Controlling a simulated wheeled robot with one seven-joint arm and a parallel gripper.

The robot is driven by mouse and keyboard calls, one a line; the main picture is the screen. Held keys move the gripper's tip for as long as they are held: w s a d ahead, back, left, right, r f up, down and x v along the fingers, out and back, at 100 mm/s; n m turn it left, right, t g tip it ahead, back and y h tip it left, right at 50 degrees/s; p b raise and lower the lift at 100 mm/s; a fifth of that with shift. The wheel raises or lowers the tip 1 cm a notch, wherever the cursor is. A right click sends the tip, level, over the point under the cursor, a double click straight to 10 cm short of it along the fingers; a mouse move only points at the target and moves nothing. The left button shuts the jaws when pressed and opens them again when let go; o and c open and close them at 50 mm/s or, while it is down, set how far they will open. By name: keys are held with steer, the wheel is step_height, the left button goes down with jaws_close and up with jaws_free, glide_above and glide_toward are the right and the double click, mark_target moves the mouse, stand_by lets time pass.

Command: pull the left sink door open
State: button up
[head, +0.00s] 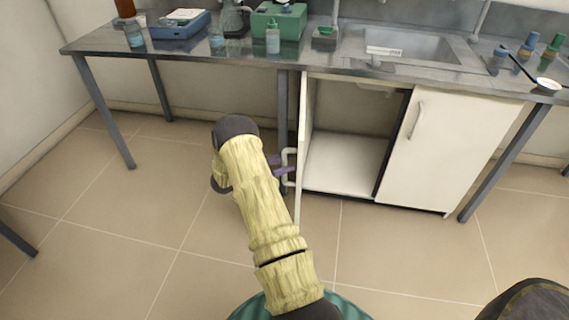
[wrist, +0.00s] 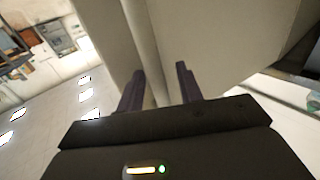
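The left sink door (head: 303,140) is white and stands swung wide open, seen nearly edge-on in the head view. Its pale bar handle (head: 288,180) is on the left side of the door. My gripper (head: 279,165) is at the handle, its purple fingers spread. In the wrist view the two dark fingers of my gripper (wrist: 162,85) stand apart, with a pale upright strip of the door or handle between them. Contact with the handle cannot be told.
The right sink door (head: 440,150) is closed, beside the open white cabinet interior (head: 345,165). The sink (head: 405,45) is set in the counter above. A table leg (head: 283,105) stands close behind the open door. Floor to the left is clear.

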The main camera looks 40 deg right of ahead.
steer(key=v, duration=1.7)
steer(key=shift+p, duration=0.45)
steer(key=shift+w, duration=0.15)
